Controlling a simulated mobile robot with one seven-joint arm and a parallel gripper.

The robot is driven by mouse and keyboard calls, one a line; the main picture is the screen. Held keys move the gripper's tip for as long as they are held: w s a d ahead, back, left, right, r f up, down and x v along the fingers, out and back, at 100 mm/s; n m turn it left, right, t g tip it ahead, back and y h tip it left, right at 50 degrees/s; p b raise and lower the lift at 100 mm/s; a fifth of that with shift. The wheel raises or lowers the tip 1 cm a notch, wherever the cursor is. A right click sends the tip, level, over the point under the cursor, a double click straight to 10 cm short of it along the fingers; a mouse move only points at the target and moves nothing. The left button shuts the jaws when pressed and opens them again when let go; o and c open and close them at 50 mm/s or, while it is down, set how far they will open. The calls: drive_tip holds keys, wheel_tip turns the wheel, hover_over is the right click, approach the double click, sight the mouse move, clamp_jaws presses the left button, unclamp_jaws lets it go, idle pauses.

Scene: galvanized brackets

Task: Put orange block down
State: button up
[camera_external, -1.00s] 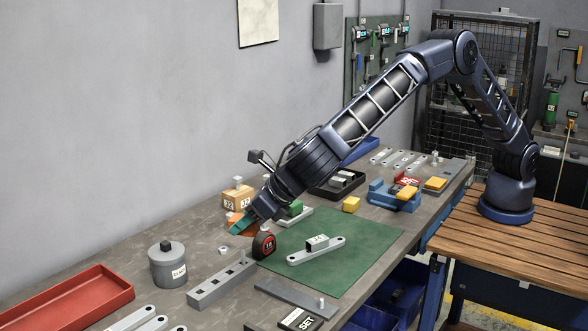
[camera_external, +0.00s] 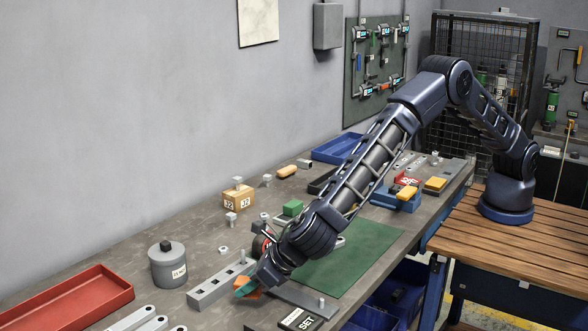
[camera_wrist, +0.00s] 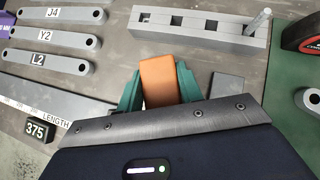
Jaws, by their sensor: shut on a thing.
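The orange block (camera_wrist: 159,82) is between the teal fingers of my gripper (camera_wrist: 158,90) in the wrist view, and the fingers are shut on it. In the external view the orange block (camera_external: 251,287) shows at the end of my gripper (camera_external: 246,288), low over the bench beside the grey slotted bar (camera_external: 206,292). Whether the block touches the bench top I cannot tell. Part of the block is hidden by the fingers.
The slotted bar also shows in the wrist view (camera_wrist: 200,27), with a peg at its right end. Labelled grey links (camera_wrist: 55,37) and a length scale (camera_wrist: 40,103) lie left of the block. A green mat (camera_external: 350,255) and a red tray (camera_external: 70,300) lie farther off.

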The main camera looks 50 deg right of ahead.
sight(251, 309)
drive_tip(key=shift+f, duration=2.2)
drive_tip(key=shift+f, duration=0.15)
drive_tip(key=o, duration=1.1)
drive_tip(key=shift+c, duration=0.2)
drive_tip(key=shift+s+r, duration=0.1)
drive_tip(key=shift+r, duration=0.2)
drive_tip(key=v, duration=1.1)
drive_tip(key=shift+s+d+r, duration=0.2)
drive_tip(key=shift+s+r, duration=0.05)
